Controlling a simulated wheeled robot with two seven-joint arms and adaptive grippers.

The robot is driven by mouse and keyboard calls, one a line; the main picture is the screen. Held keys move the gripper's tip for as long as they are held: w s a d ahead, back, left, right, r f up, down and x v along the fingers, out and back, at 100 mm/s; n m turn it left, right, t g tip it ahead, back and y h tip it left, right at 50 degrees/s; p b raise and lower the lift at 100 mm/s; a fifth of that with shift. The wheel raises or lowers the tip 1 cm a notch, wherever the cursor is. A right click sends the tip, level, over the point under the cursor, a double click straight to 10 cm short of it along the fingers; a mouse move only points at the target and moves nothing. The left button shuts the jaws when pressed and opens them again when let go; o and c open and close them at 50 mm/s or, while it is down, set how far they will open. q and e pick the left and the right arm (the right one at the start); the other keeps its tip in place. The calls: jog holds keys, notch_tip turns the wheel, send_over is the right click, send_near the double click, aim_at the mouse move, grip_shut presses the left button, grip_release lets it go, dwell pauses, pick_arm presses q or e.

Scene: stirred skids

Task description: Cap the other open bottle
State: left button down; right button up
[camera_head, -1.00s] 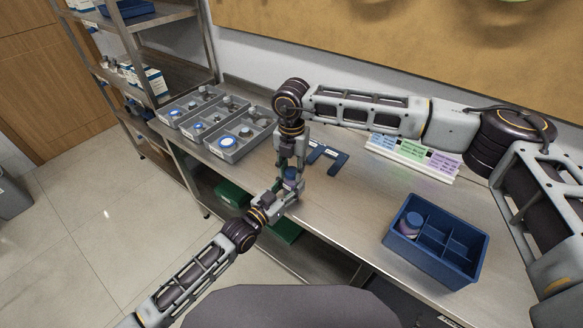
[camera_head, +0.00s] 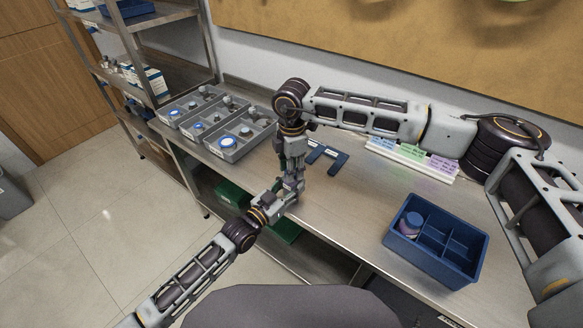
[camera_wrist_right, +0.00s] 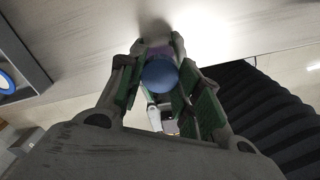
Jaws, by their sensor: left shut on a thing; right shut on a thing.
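A blue cap (camera_wrist_right: 158,74) shows between the green-padded fingers of my right gripper (camera_wrist_right: 157,60) in the right wrist view. A purple patch of the bottle (camera_wrist_right: 155,50) shows just beyond the cap, which seems to sit on the bottle's top. In the head view my right gripper (camera_head: 293,163) points down and is shut on the cap. My left gripper (camera_head: 291,188) is directly below, shut on the bottle, which the fingers mostly hide. Another bottle (camera_head: 411,223) with a blue cap stands in a compartment of the dark blue crate (camera_head: 462,277).
Grey compartment trays (camera_head: 232,153) with caps and small parts stand at the left end of the bench (camera_head: 345,205). A dark blue bracket (camera_head: 328,158) lies behind my grippers. A rack of coloured cards (camera_head: 412,155) is at the back. Bench between grippers and crate is clear.

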pick_arm(q)
jog(key=shift+f, duration=0.1)
pick_arm(e)
jog(key=m, duration=0.6)
jog(key=o, duration=0.8)
jog(key=shift+c, duration=0.2)
jog(key=shift+r, duration=0.15)
notch_tip(320, 180, up, 12)
dwell(0.4)
pick_arm(q)
jog(key=c, duration=0.8)
grip_release()
jog(key=v, duration=1.2)
